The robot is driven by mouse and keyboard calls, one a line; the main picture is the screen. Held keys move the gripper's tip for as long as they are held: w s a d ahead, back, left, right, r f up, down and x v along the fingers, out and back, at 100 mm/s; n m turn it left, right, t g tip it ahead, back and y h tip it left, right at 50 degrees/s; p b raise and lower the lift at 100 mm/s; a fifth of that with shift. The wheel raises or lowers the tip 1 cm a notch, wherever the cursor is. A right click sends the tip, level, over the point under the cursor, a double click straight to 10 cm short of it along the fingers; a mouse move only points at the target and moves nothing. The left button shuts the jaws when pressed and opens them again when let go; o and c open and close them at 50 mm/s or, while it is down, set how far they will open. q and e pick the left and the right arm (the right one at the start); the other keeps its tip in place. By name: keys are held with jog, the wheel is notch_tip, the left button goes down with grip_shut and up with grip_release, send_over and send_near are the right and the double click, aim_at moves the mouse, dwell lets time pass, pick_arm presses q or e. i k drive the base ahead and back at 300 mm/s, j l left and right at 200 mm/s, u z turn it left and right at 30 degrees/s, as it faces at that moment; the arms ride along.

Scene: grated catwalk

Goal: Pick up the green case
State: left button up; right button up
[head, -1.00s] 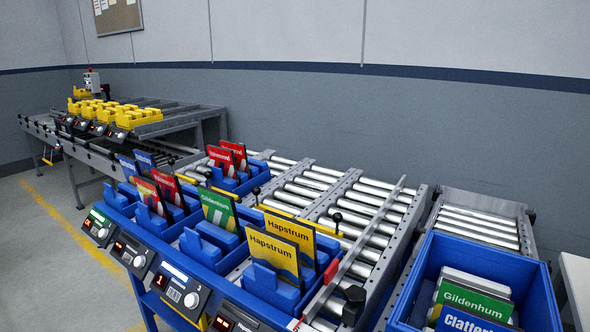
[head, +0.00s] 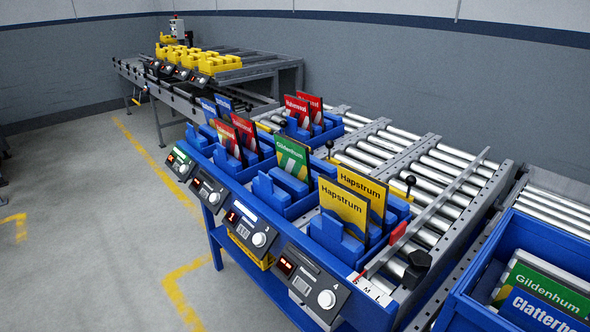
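A green case labelled Gildenhum (head: 292,160) stands upright, leaning slightly, in a blue holder on the blue-fronted rack in the middle of the view. A second green case labelled Gildenhum (head: 547,290) sits in the blue bin (head: 545,236) at the lower right, behind a blue case labelled Clatter… (head: 545,312), which is cut off by the frame. Neither of my grippers is in view, so nothing shows touching either green case.
Yellow Hapstrum cases (head: 343,207) stand just right of the rack's green case. Red cases (head: 297,111) and blue cases (head: 208,106) stand farther back. Rollers (head: 440,172) lie behind the rack. A yellow-block station (head: 200,62) is at the back left. Floor at left is open.

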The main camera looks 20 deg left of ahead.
aim_at(293, 157)
jog(key=j+z, duration=0.1)
jog(key=z, duration=0.25)
jog(key=j+z, duration=0.1)
jog(key=z, duration=0.3)
jog(key=j+z, duration=0.15)
jog(key=z, duration=0.2)
jog(key=j+z, duration=0.3)
jog(key=k+j+z, duration=0.15)
jog(key=j+z, duration=0.15)
jog(key=k+j+z, duration=0.15)
jog(key=j, duration=0.25)
jog(key=k+j+z, duration=0.15)
jog(key=j, duration=0.25)
jog(key=k+j, duration=0.2)
jog(key=j, duration=0.15)
jog(key=k+j+z, duration=0.1)
jog(key=j, duration=0.25)
jog(key=k, duration=0.05)
